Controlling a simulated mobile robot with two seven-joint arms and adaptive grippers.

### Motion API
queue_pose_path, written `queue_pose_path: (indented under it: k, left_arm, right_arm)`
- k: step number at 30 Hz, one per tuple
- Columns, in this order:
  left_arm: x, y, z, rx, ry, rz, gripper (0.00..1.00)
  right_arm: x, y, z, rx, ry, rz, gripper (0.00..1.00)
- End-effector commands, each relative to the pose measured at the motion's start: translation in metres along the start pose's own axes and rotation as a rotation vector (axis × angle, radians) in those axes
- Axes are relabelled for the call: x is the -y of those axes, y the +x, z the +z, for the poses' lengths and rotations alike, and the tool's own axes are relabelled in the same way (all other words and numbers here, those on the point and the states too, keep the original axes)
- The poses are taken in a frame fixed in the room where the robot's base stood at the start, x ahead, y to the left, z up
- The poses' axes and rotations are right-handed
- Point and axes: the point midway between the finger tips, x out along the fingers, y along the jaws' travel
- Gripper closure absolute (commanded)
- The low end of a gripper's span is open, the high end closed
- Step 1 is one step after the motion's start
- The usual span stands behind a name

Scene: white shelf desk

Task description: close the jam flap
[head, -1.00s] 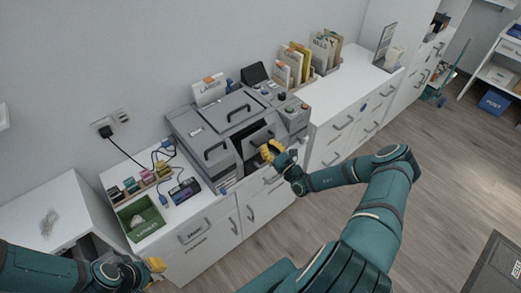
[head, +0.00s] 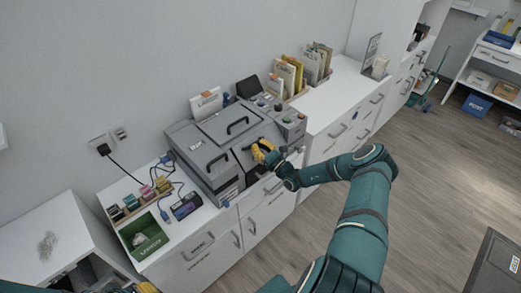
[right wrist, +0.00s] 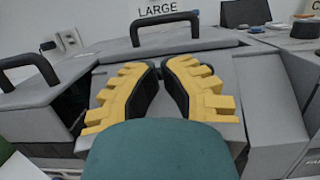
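The grey machine (head: 196,150) stands on the white cabinets, with the jam flap (head: 243,162) on its front. The flap looks nearly in line with the front; I cannot tell whether it is fully closed. In the right wrist view the grey flap (right wrist: 216,72) lies just past my fingertips, with a dark gap at its left. My right gripper (head: 264,150) is at the flap's upper part and hides some of it. Contact is unclear. My left gripper (head: 146,288) barely shows at the bottom edge.
Left of the machine are a green bin (head: 143,234), a dark device (head: 186,206) with cables, and a rack of small coloured items (head: 140,198). Envelope racks (head: 290,75) stand behind at right. The floor (head: 440,170) to the right is mostly clear.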

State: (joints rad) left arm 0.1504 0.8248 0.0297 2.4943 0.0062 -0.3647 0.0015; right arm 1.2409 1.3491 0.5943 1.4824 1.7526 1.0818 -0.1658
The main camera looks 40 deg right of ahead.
Motion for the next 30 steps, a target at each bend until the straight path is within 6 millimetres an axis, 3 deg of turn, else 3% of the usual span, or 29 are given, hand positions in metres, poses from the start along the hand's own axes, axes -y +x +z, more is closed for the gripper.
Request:
queue_pose_path:
  k: [24, 30]
  left_arm:
    - [0.0009, 0.0020, 0.0002, 0.000, 0.000, -0.001, 0.73]
    - [-0.0010, -0.0034, -0.0005, 0.000, 0.000, 0.000, 0.73]
  right_arm:
    - [0.0000, 0.0073, -0.0022, 0.001, 0.000, 0.000, 1.00]
    - [0.0033, 0.0071, 0.0056, 0.000, 0.001, 0.003, 1.00]
